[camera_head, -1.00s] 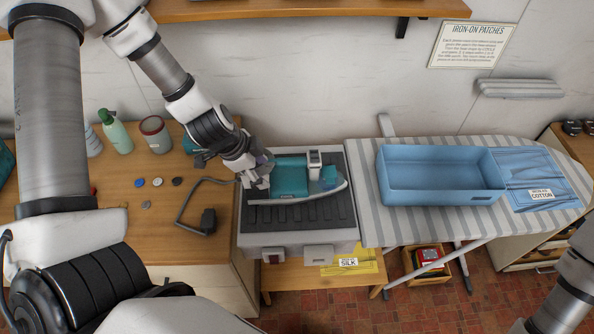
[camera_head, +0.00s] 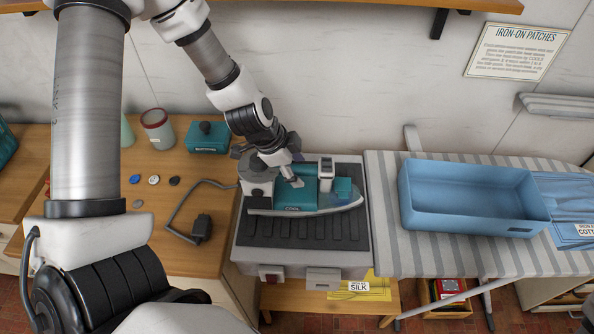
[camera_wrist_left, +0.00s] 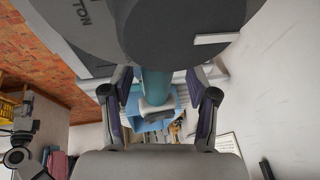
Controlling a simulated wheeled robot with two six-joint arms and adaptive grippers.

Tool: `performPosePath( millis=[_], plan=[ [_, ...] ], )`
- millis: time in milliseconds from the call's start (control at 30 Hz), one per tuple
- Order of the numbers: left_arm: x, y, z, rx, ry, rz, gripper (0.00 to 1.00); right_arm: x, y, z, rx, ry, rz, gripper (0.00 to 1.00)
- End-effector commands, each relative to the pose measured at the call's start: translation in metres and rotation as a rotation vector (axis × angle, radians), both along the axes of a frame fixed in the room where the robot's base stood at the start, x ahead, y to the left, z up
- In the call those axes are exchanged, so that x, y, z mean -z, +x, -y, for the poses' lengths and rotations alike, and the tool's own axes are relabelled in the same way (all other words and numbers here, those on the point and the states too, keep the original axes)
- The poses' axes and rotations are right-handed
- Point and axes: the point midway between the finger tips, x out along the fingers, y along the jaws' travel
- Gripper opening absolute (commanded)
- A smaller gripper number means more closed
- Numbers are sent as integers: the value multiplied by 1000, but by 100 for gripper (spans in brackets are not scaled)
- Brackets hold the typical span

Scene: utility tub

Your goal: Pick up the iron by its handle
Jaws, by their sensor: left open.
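The iron (camera_head: 325,202), teal with a pale grey sole edge and the word COOL on its side, lies on a dark ribbed rest (camera_head: 300,233). My left gripper (camera_head: 287,180) is at the iron's left end, over its upper part. One finger shows in front of the teal body. In the left wrist view, the open fingers (camera_wrist_left: 158,82) stand on either side of a teal bar (camera_wrist_left: 155,85), which looks like the handle. Contact cannot be told. A large grey round part (camera_wrist_left: 185,40) fills the top of that view. My right gripper is not in view.
A striped ironing board (camera_head: 390,240) with an empty blue tub (camera_head: 470,215) stands to the right. A cord with a black plug (camera_head: 202,228) and several small discs lie on the wooden counter (camera_head: 165,205) at left. A teal box (camera_head: 207,137) stands behind.

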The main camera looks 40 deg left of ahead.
Motion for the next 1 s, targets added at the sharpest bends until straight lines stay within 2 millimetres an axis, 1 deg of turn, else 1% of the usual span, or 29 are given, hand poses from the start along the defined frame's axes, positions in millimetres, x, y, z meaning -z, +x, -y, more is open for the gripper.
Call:
performPosePath(
  millis=[33,67,300,333,367,400,500,867,1000],
  plan=[
    [10,2,1,1,2,2,59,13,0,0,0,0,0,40],
    [11,3,1,1,2,2,59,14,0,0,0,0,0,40],
    [7,4,2,-1,0,1,59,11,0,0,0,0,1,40],
    [7,3,2,-1,0,1,55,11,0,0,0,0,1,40],
    [7,3,2,-1,0,1,45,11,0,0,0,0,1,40],
    [7,3,2,-1,0,0,30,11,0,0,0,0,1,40],
    [7,3,2,-1,0,0,0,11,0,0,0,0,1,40],
    [6,4,2,-2,0,1,0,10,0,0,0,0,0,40],
    [1,5,2,-2,1,2,0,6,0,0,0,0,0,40]
  ],
)
